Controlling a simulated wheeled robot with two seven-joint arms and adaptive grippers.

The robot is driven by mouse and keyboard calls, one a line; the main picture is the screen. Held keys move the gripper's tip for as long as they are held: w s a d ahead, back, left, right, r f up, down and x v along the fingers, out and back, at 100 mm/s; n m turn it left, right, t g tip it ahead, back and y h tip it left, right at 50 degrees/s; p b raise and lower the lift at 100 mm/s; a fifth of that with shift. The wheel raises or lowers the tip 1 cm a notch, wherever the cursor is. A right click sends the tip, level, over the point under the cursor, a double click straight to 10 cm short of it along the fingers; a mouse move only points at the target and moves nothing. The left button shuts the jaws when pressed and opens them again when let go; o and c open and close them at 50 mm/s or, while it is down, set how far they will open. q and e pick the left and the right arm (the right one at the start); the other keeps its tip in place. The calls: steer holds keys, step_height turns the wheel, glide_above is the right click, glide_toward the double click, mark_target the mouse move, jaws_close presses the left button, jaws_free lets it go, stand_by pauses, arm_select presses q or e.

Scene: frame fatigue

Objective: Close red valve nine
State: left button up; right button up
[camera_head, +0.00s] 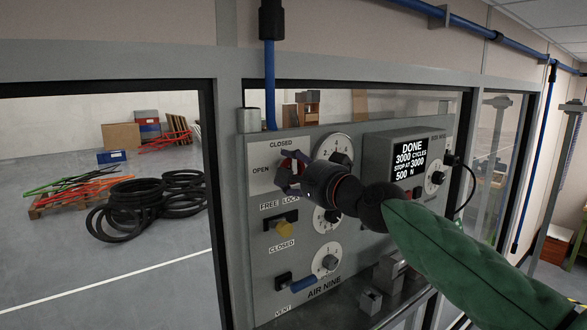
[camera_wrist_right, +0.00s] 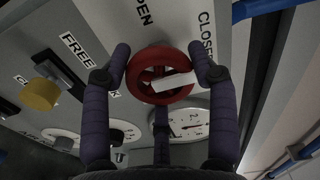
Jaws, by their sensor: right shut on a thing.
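The red valve (camera_wrist_right: 141,72) is a red handwheel on the grey panel, with a white bar across its face. In the head view only bits of its red rim (camera_head: 301,157) show behind my fingers. "OPEN" is printed left of it and "CLOSED" above it. My right gripper (camera_head: 288,172) is at the wheel. In the wrist view its dark fingers (camera_wrist_right: 160,62) stand on both sides of the rim, with a third finger below, and they are shut on the wheel. The white bar slants right of the hub in that view. My left gripper is not in view.
Frame posts (camera_head: 218,165) stand close on the left.

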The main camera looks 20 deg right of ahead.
steer(key=shift+r+m, duration=0.15)
steer(key=shift+m, duration=0.15)
steer(key=o, duration=0.8)
steer(key=shift+c, duration=0.2)
steer(key=o, duration=0.4)
steer(key=shift+w, duration=0.1)
steer(key=v, duration=1.2)
